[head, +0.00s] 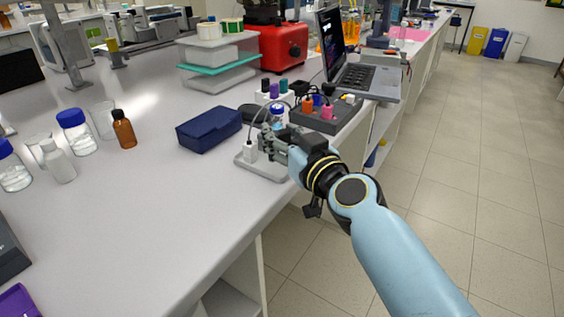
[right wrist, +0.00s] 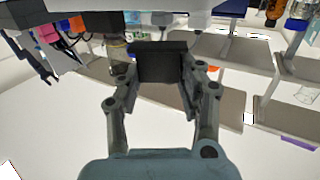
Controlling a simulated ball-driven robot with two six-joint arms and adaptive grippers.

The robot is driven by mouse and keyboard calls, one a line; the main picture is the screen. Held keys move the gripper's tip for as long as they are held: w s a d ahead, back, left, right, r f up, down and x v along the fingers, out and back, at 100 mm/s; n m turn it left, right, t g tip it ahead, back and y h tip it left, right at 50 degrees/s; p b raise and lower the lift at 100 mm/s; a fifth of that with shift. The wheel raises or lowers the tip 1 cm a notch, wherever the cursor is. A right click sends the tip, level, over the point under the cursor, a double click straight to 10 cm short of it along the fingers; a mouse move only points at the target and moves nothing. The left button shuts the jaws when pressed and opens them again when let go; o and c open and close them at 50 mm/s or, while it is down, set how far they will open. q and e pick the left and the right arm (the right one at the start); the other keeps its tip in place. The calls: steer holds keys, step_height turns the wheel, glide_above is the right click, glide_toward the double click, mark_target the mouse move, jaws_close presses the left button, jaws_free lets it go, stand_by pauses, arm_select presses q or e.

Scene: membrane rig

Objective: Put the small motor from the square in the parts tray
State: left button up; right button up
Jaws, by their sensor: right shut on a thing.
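My right gripper (head: 272,143) is low over a light grey plate (head: 262,170) near the bench's right edge. In the right wrist view the right gripper (right wrist: 160,75) has its fingers on either side of a dark blocky shape. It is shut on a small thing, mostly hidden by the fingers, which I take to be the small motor. I see no other motor. The light grey plate has a low rim and a white upright piece with a thin cable; I cannot tell whether it is the parts tray or the square. My left gripper is out of view.
A dark block with coloured plugs and cables (head: 325,113) stands just behind the right gripper, with a blue-capped bottle (head: 278,116) close by. A dark blue case (head: 209,129) lies left of the plate. Bottles stand far left. The bench's front middle is clear.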

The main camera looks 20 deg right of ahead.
mark_target(283, 169)
step_height(283, 169, down, 4)
steer(key=b, duration=0.3)
steer(key=shift+f, duration=0.15)
steer(key=shift+f, duration=0.1)
steer(key=o, duration=0.9)
steer(key=shift+c, duration=0.2)
